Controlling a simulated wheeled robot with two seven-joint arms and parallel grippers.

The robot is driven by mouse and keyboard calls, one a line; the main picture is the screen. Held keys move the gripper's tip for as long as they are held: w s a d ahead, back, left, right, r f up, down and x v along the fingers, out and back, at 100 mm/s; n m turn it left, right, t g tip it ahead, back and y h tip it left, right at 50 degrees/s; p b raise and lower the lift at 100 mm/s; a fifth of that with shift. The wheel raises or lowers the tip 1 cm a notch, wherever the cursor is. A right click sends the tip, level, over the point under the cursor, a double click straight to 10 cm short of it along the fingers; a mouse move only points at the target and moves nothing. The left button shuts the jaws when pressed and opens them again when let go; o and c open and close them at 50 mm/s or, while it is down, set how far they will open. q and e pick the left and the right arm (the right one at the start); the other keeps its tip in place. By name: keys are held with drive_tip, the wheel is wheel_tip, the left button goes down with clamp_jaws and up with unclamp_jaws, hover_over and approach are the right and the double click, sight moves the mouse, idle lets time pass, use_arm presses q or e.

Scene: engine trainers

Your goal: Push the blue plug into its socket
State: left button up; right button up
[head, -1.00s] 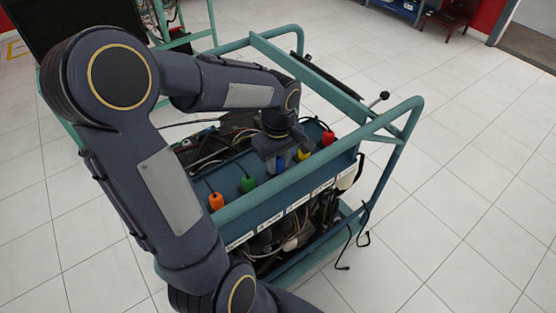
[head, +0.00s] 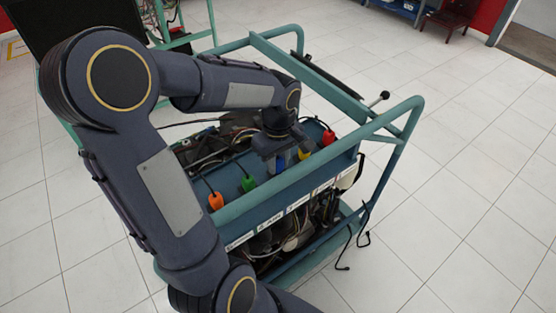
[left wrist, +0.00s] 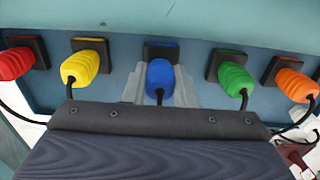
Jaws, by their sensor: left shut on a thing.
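The blue plug (left wrist: 160,80) shows in the left wrist view, between the two grey fingers of my left gripper (left wrist: 165,88), which is shut on it. The plug points at its dark square socket (left wrist: 151,53) on the blue-green panel. The socket's upper part shows above the plug; I cannot tell whether a gap remains between them. In the head view my left gripper (head: 281,161) reaches down over the panel from above and mostly hides the blue plug. My right gripper is not in view.
In the left wrist view, yellow (left wrist: 83,68) and red (left wrist: 15,63) plugs sit to the left, green (left wrist: 236,78) and orange (left wrist: 296,84) to the right, with black cables. A teal frame rail (head: 290,185) runs along the panel. Tiled floor surrounds the trainer.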

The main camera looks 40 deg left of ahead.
sight(278, 158)
use_arm(q)
drive_tip(key=shift+f+b, duration=0.55)
drive_tip(key=shift+f, duration=0.1)
drive_tip(key=o, duration=1.1)
drive_tip(key=shift+r, duration=0.15)
wheel_tip(278, 158, up, 8)
drive_tip(key=shift+f, duration=0.15)
